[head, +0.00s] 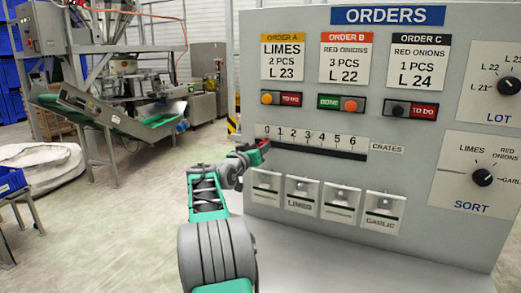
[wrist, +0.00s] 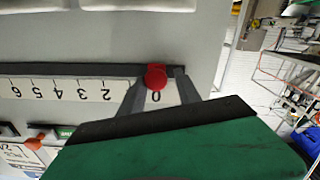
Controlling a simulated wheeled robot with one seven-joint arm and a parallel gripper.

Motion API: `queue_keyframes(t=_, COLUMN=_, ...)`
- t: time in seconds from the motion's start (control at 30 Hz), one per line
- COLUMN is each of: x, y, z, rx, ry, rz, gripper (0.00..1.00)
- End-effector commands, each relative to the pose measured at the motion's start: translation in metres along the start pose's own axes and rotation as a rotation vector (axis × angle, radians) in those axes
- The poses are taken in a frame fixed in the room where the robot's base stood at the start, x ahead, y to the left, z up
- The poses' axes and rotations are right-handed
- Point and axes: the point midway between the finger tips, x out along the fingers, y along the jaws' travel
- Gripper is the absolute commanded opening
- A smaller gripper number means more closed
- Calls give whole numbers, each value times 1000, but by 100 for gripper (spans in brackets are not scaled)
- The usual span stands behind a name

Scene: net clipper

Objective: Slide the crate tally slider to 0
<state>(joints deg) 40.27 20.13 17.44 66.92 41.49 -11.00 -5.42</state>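The crate tally slider is a dark slot (head: 320,148) under a white scale marked 0 to 6 on the grey panel. In the wrist view the scale (wrist: 55,90) appears upside down. The slider's round red knob (wrist: 155,77) is at the 0 mark, near the end of the slot. My gripper (wrist: 160,78) is open, with one finger on each side of the knob. The finger on the 1 side is close to the knob; I cannot tell whether it touches. A gap shows on the other side. In the head view my gripper (head: 258,148) covers the slot's left end.
Above the slider are order cards (head: 347,60) and status switches (head: 342,103). LOT (head: 508,84) and SORT (head: 482,177) dials are at right. Open floor (head: 130,220) lies left of the panel.

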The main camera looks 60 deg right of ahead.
Motion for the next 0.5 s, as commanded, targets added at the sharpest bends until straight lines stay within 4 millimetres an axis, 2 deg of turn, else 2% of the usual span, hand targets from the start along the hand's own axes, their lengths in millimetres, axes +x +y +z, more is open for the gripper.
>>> queue_keyframes(t=0.03, x=0, y=0, z=0, rx=0, ry=0, rz=-1, gripper=43)
queue_keyframes(t=0.13, x=0, y=0, z=0, rx=0, ry=0, rz=0, gripper=51)
queue_keyframes(t=0.37, x=1, y=2, z=1, rx=-1, ry=-1, rz=3, gripper=52)
queue_keyframes(t=0.5, x=-12, y=1, z=2, rx=0, ry=0, rz=3, gripper=52)
